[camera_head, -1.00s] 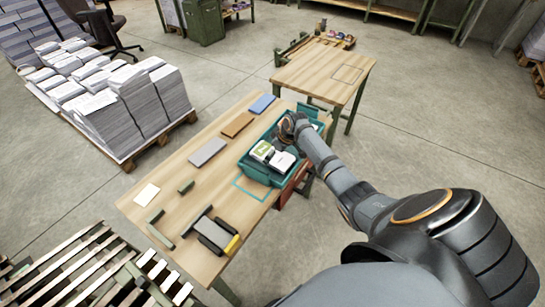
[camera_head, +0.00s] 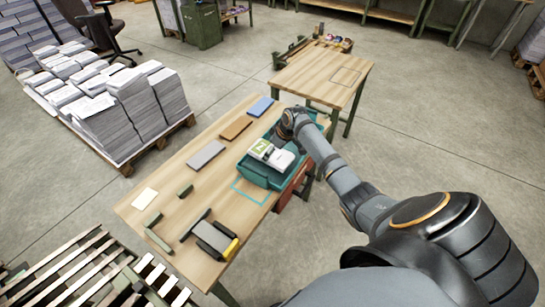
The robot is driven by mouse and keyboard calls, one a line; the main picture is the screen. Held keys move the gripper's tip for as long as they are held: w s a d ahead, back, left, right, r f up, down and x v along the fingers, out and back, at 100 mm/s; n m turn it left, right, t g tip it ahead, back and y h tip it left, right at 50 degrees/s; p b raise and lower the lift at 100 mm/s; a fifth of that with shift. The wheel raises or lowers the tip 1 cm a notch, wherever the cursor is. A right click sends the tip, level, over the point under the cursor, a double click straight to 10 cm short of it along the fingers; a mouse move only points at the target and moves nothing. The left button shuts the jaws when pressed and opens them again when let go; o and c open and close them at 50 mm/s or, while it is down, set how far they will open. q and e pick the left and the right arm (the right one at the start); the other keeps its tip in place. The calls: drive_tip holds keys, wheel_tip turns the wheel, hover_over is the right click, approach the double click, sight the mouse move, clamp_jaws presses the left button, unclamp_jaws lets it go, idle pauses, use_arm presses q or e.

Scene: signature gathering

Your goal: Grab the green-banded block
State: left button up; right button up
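A white block with a green-marked end (camera_head: 259,147) sits in a teal tray (camera_head: 262,179) at the right edge of the near table; it appears to be the green-banded block. My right arm comes in from the right, and its dark wrist and gripper (camera_head: 289,124) are over the far part of the tray, just behind the block. The fingers are too small and hidden to tell whether they are open or touch anything. What lies under the gripper in the tray is hidden. My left gripper is not in view.
On the wooden table (camera_head: 165,222) lie grey (camera_head: 206,155), brown (camera_head: 236,128) and blue (camera_head: 260,106) slabs, a white card (camera_head: 145,198) and a grey-black device (camera_head: 212,238). A blue outlined rectangle (camera_head: 249,192) is empty. A second table (camera_head: 320,72) stands behind, mostly clear.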

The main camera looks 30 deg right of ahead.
drive_tip(key=s+d+r, duration=0.1)
drive_tip(key=s+r, duration=0.1)
drive_tip(key=s+d+r, duration=0.1)
drive_tip(key=s+r, duration=0.1)
drive_tip(key=s+d+r, duration=0.1)
drive_tip(key=s+r, duration=0.1)
drive_tip(key=shift+r, duration=0.3)
drive_tip(key=s+d+r+p, duration=0.2)
drive_tip(key=s+r+p, duration=0.1)
drive_tip(key=s, duration=0.4)
drive_tip(key=shift+d+r, duration=0.2)
